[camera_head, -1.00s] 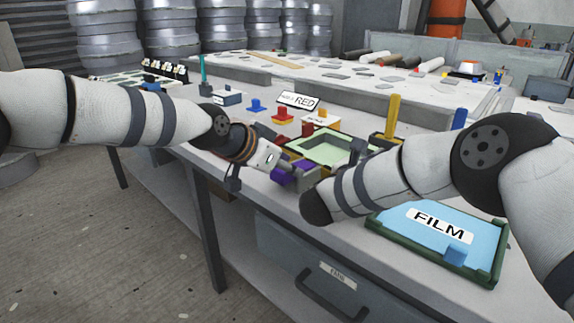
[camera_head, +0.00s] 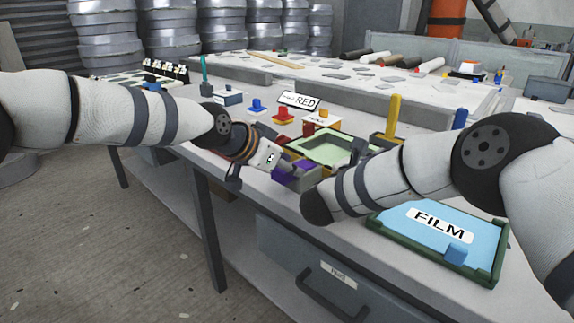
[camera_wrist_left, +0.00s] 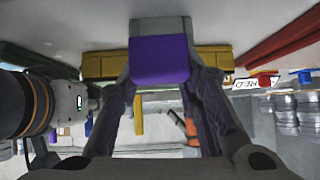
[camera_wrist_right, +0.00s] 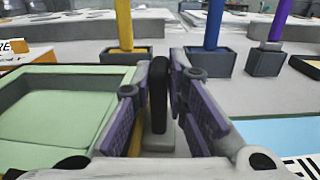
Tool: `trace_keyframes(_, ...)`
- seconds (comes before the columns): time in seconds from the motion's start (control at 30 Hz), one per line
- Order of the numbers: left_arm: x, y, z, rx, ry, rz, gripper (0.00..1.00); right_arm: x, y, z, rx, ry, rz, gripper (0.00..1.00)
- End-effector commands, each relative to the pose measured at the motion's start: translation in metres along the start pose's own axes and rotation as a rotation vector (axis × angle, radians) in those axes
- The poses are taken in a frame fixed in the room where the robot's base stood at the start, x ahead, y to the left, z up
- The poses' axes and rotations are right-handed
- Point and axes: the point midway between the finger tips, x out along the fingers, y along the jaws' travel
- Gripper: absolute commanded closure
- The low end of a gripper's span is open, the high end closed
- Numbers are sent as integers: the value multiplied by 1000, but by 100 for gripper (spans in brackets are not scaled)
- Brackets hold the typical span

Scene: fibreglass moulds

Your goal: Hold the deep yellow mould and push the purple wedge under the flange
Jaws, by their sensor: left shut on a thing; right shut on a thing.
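The purple wedge (camera_wrist_left: 160,60) is between the fingers of my left gripper (camera_head: 296,172), which is shut on it. Purple also shows at this gripper in the head view. In the left wrist view the deep yellow mould (camera_wrist_left: 103,66) shows on both sides of the wedge, partly hidden behind it. I cannot tell whether the wedge is under the flange. My right gripper (camera_wrist_right: 160,90) is shut on a dark upright piece (camera_wrist_right: 158,66), beside a light green tray. In the head view my right forearm hides most of that gripper and the mould.
The light green tray (camera_head: 312,143) has a dark green rim. The blue FILM tray (camera_head: 400,238) lies at the front right. Yellow (camera_wrist_right: 124,25), blue (camera_wrist_right: 214,25) and purple (camera_wrist_right: 280,20) posts stand in grey blocks. A RED sign (camera_head: 299,101) and small coloured blocks stand behind.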

Motion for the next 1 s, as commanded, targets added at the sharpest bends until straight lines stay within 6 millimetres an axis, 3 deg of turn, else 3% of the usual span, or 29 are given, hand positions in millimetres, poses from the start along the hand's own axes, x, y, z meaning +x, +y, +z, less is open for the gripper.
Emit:
trace_keyframes(0.03, 23, 20, 51, 1, -103, 56, 100, -5, 6, -14, -7, 13, 18, 100)
trace_keyframes(0.17, 23, 20, 51, 1, -103, 56, 100, -5, 6, -14, -7, 12, 18, 100)
trace_keyframes(0.2, 23, 20, 51, 1, -103, 56, 63, -5, 6, -14, -7, 12, 18, 100)
trace_keyframes(0.3, 24, 20, 51, 1, -103, 56, 44, -5, 6, -14, -7, 12, 18, 100)
trace_keyframes(1.0, 17, 18, 41, -8, -88, 49, 44, -2, 1, -10, -7, 14, 5, 100)
